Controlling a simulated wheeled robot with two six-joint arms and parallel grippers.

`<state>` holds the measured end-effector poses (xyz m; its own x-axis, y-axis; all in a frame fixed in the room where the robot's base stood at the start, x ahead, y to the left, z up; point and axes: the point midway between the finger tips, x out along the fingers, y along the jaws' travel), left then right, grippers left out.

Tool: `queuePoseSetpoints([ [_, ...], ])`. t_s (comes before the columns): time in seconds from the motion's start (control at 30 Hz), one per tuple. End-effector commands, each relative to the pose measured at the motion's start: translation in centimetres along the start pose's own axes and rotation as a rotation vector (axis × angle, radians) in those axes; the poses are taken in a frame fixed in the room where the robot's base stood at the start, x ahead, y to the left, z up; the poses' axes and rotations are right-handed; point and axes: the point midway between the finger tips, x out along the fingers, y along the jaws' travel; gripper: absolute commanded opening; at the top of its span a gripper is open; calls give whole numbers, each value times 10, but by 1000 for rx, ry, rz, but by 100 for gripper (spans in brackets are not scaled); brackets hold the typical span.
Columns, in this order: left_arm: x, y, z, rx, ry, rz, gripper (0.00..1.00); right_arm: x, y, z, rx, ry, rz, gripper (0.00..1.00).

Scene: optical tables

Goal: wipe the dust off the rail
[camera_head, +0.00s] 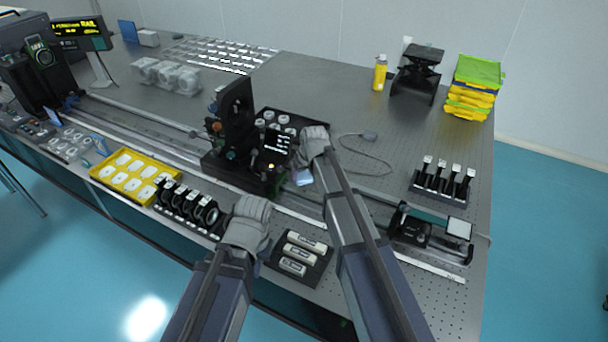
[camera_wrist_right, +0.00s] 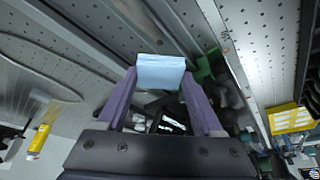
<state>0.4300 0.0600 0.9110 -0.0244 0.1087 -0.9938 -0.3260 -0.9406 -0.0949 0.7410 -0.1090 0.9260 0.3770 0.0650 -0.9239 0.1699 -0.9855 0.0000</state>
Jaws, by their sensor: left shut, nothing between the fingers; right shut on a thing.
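The rail (camera_head: 150,125) is a long grey metal strip running along the table from the far left toward the front right. A dark optical instrument (camera_head: 236,135) stands over its middle and hides part of it. My right gripper (camera_head: 304,170) is shut on a light blue wipe (camera_wrist_right: 160,72), just right of the instrument. The wipe also shows as a small pale patch in the head view (camera_head: 302,177). I cannot tell whether it touches the rail, and I cannot make out dust. My left gripper (camera_head: 252,208) is shut and empty near the front edge, its fingertips largely hidden.
A yellow tray (camera_head: 128,173) is further left. A black stage (camera_head: 412,228) stands on the right. A cable (camera_head: 366,155) lies behind my right arm.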

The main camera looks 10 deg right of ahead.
Motion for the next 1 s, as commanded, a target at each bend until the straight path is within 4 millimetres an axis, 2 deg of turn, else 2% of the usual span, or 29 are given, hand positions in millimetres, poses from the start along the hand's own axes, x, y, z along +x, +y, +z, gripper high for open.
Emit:
queuePoseSetpoints([
  [0.07, -10, -1, 1, 0, 0, 0, 0, -10, 0, -4, 0, 0, 0, 24],
  [0.47, -12, -1, 1, 0, 0, 0, 0, -11, 0, -4, 0, 0, 0, 24],
  [0.8, -39, -4, 2, 0, 0, 0, 0, -36, 0, -15, 0, 0, 0, 24],
  [1.0, -40, -4, 2, 0, 0, 0, 0, -37, 0, -15, 0, 0, 0, 24],
])
